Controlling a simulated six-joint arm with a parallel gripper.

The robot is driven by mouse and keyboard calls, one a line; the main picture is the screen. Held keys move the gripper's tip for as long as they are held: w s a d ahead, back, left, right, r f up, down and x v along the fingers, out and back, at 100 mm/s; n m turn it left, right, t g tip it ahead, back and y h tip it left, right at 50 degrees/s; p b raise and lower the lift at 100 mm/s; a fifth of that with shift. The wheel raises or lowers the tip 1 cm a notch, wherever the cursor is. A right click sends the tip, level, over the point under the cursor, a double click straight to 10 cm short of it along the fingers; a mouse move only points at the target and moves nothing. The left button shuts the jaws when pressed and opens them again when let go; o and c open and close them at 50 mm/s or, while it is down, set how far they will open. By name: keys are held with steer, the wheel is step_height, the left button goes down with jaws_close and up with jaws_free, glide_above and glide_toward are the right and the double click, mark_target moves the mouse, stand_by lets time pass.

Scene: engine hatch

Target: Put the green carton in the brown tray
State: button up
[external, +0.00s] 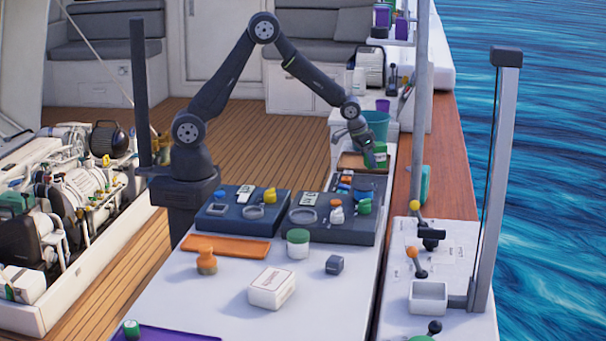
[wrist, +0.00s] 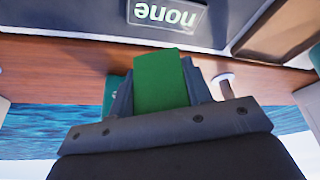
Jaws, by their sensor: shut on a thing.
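The green carton (wrist: 162,82) is between the two fingers of my gripper (wrist: 158,97) in the wrist view. In the external view my gripper (external: 366,143) is at the far end of the white table, shut on the green carton (external: 378,155). The brown tray (external: 349,161) lies flat at the table's far end, just left of the carton and partly behind my gripper.
Two dark organisers (external: 318,226) filled with small items stand nearer the camera. An orange tray (external: 228,249), a white box (external: 271,288) and a green-lidded jar (external: 298,243) are on the table. A teal bucket (external: 376,124) stands behind the brown tray.

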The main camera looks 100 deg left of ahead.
steer(key=a+f+n, duration=0.1)
steer(key=a+f, duration=0.1)
steer(key=a, duration=0.5)
steer(key=a+f+n, duration=0.1)
steer(key=a, duration=0.7)
steer(key=s+a+f+n+y, duration=0.1)
steer(key=a+f, duration=0.1)
steer(key=a, duration=0.6)
steer(key=shift+a+f+g, duration=0.1)
steer(key=shift+f+g, duration=0.2)
steer(key=shift+g, duration=0.1)
steer(key=shift+a+f, duration=0.25)
steer(key=shift+f, duration=1.85)
steer(key=shift+f, duration=0.1)
steer(key=o, duration=0.6)
steer(key=shift+f, duration=0.1)
steer(key=shift+o, duration=0.7)
